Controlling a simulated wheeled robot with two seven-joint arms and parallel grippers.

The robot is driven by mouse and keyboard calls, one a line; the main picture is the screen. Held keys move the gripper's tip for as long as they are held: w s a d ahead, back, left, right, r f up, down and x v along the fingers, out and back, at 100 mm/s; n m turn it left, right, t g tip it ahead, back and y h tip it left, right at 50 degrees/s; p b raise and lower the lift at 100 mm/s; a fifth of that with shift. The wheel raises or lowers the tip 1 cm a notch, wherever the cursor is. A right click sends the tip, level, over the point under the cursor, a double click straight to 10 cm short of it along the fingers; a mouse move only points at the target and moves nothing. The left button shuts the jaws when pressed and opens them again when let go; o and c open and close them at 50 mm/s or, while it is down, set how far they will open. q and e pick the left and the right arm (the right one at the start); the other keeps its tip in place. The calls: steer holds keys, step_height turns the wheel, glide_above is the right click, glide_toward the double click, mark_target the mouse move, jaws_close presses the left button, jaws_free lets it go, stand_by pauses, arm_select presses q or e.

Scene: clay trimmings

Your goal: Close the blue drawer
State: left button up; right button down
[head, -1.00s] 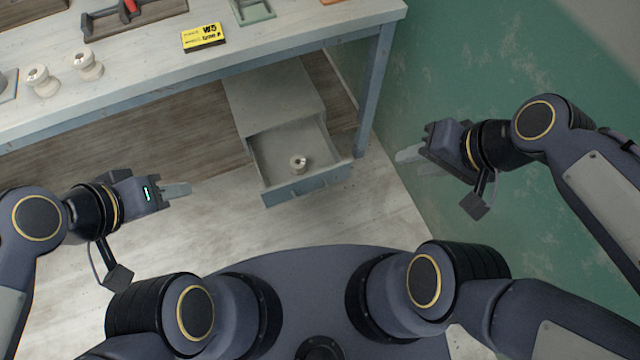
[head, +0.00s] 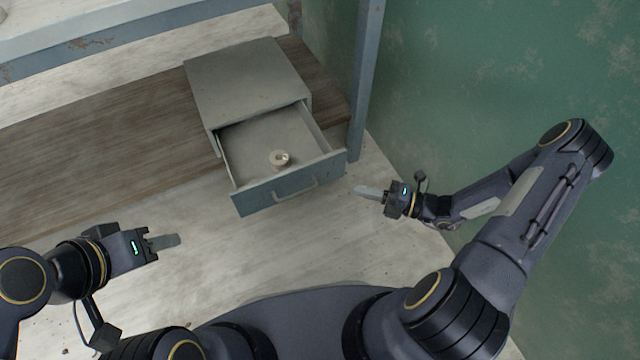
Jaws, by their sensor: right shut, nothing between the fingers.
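The blue drawer (head: 250,200) stands pulled out of a grey cabinet (head: 245,85) under the table. Its blue front with a bar handle (head: 296,191) faces me. A small pale spool-like object (head: 279,158) lies inside the drawer. My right gripper (head: 356,191) is shut and empty, just right of the drawer front and apart from it, pointing left. My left gripper (head: 178,240) is lower left of the drawer, over the floor, pointing right. Its fingers look close together, but I cannot tell whether they are fully shut.
A blue-grey table leg (head: 366,80) stands right of the cabinet. A green wall (head: 480,80) rises along the right side. The cabinet stands on a brown wooden shelf (head: 100,150). The pale floor in front of the drawer is clear.

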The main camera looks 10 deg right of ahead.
steer(key=f+m, duration=0.1)
steer(key=f, duration=0.1)
steer(key=b, duration=0.3)
glide_toward(306, 168)
steer(key=s+a, duration=0.2)
steer(key=a, duration=0.2)
steer(key=w+b, duration=0.1)
steer(key=w+a, duration=0.1)
steer(key=w, duration=0.1)
steer(key=shift+w+a+m+t+b, duration=0.15)
steer(key=shift+w+m+t+b, duration=0.15)
steer(key=shift+w+b, duration=0.1)
steer(key=shift+w, duration=0.35)
steer(key=shift+a+r, duration=0.1)
steer(key=shift+w, duration=0.1)
